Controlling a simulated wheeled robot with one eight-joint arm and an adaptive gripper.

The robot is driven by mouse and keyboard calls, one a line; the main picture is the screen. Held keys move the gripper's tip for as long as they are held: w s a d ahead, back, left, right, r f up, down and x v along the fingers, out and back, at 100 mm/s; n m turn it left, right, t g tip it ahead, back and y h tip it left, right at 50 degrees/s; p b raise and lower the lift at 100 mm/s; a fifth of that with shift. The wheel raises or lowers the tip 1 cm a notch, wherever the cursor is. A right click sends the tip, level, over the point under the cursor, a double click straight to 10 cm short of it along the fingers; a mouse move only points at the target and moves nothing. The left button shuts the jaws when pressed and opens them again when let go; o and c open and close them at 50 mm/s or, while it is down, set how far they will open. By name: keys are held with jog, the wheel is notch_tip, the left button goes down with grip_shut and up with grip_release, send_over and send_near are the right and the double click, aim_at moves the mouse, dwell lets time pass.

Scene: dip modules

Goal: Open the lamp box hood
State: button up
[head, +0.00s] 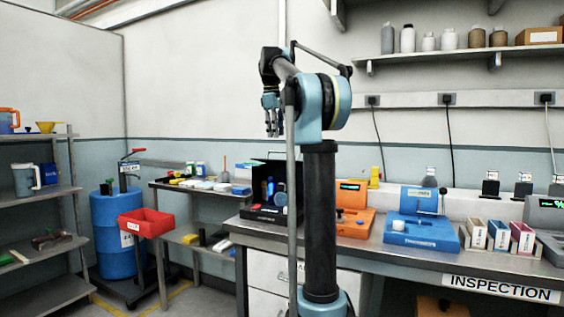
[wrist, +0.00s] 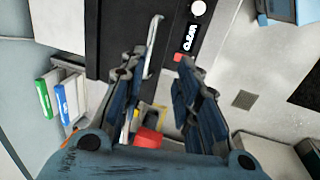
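A black box (head: 266,213), which looks like the lamp box, stands at the left end of the inspection bench, partly hidden by my arm. A dark upright part rises at its back, with blue items in front; I cannot tell whether this is the hood. In the wrist view the black box (wrist: 115,35) fills the upper middle, with a silver bar handle (wrist: 153,45), a label strip (wrist: 188,40) and a white round knob (wrist: 198,8). My gripper (head: 271,130) points down above the box. In the wrist view my gripper (wrist: 158,68) is open, fingers apart, with the handle showing between them.
An orange device (head: 355,222) and a blue device (head: 420,232) stand right of the box on the bench (head: 400,262). Small coloured boxes (head: 498,236) are further right. A side table (head: 195,187), blue drum (head: 113,235) and red bin (head: 146,222) stand left.

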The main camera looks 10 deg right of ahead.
notch_tip(320, 180, up, 8)
jog(key=s+f, duration=0.1)
jog(key=s+f+m, duration=0.4)
jog(key=s+f, duration=1.1)
jog(key=f, duration=0.2)
jog(key=shift+d+m, duration=0.2)
jog(key=shift+m, duration=0.1)
